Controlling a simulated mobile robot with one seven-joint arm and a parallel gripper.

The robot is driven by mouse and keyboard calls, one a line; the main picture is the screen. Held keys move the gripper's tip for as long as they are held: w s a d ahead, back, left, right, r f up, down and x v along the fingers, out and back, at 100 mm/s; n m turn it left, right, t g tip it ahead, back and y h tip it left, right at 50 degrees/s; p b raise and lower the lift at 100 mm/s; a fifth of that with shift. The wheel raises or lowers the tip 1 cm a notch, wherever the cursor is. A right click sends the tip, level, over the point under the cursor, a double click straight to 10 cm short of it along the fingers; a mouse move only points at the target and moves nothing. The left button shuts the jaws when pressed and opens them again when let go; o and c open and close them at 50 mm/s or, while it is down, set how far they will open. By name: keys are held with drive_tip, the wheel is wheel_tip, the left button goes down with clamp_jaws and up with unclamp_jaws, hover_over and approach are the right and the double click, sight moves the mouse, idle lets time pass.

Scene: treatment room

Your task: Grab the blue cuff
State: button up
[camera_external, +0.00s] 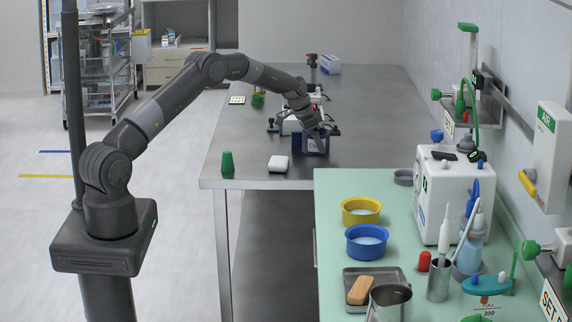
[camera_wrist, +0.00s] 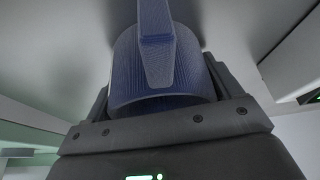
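The blue cuff (camera_external: 311,146) is a dark blue, ribbed roll near the middle of the steel table, directly under my gripper (camera_external: 318,133). In the wrist view the cuff (camera_wrist: 150,75) has a lighter blue strap over its front. There my gripper (camera_wrist: 162,98) has one dark finger against each side of the cuff, with no clear gap, so it looks shut on it. The fingertips are mostly hidden behind the cuff. I cannot tell whether the cuff touches the tabletop.
Several other items lie behind my gripper. The green counter (camera_external: 335,200) at front right holds a yellow bowl (camera_external: 361,211) and a blue bowl (camera_external: 366,242).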

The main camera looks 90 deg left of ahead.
drive_tip(key=c, duration=0.5)
drive_tip(key=shift+r, duration=0.15)
